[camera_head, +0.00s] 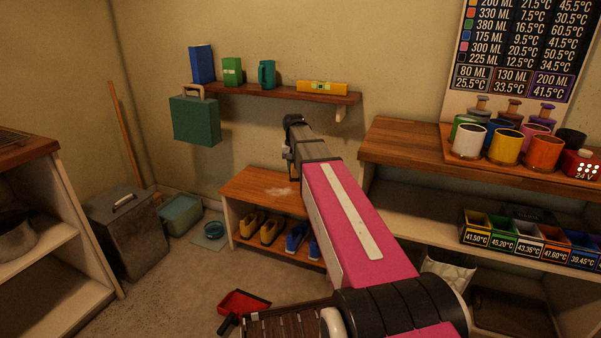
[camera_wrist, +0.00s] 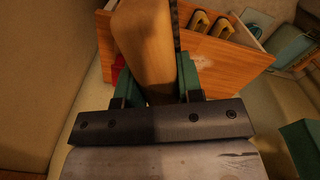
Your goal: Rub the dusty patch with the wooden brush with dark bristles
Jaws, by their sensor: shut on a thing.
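The dusty patch (camera_head: 279,191) is a pale smear on top of the low wooden bench (camera_head: 245,184). It also shows in the wrist view (camera_wrist: 211,50), to the right of the brush. My gripper (camera_wrist: 155,82) has green fingers closed on the wooden brush (camera_wrist: 146,38). A dark strip, seemingly the bristles (camera_wrist: 175,25), runs along the brush's right edge. The brush appears apart from the patch; its height over the bench is hard to tell. In the head view my arm hides most of the gripper and brush.
Several shoes (camera_head: 270,228) stand under the bench. A wall shelf (camera_head: 280,92) with a hanging green case (camera_head: 195,120) is above. A cabinet (camera_head: 400,141) with several coloured cups stands right. A red dustpan-like tray (camera_head: 243,302) lies on the floor.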

